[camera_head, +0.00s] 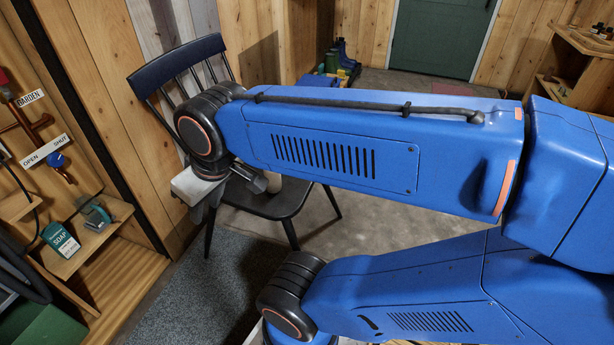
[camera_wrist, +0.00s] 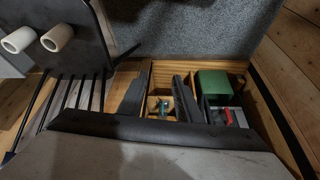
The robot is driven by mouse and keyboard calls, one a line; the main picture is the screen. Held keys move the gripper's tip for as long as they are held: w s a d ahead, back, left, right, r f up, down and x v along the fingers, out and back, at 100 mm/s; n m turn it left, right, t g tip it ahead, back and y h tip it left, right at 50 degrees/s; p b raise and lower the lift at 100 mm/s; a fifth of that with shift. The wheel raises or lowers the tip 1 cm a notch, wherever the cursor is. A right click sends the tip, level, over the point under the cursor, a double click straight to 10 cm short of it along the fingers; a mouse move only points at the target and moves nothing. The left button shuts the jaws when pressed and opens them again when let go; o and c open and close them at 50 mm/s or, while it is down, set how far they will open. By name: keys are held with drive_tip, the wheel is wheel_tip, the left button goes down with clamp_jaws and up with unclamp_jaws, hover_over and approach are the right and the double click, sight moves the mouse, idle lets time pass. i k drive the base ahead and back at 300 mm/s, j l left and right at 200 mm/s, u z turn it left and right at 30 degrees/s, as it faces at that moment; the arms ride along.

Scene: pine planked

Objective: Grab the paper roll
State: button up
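Two cream paper rolls (camera_wrist: 18,40) (camera_wrist: 57,38) lie on the dark chair seat (camera_wrist: 88,22) at the upper left of the wrist view. In the head view a small pale piece, likely a roll, shows on the chair seat (camera_head: 262,206), mostly hidden behind my arm. My gripper (camera_wrist: 160,97) has its two dark fingers apart with nothing between them. The rolls are off to the left of the fingers, not touching them. In the head view my gripper is partly hidden by my wrist above the chair.
The dark chair's backrest (camera_head: 180,68) and spindles stand close to my wrist. A green box (camera_wrist: 214,83) shows in the wrist view. A grey rug (camera_head: 215,285) covers the floor.

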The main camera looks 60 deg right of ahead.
sight(274, 186)
drive_tip(key=l+z, duration=0.1)
drive_tip(key=z, duration=0.3)
drive_tip(key=i+z, duration=0.1)
drive_tip(key=z, duration=0.65)
drive_tip(key=k+j+u, duration=0.25)
drive_tip(key=j, duration=0.4)
drive_tip(key=k, duration=0.1)
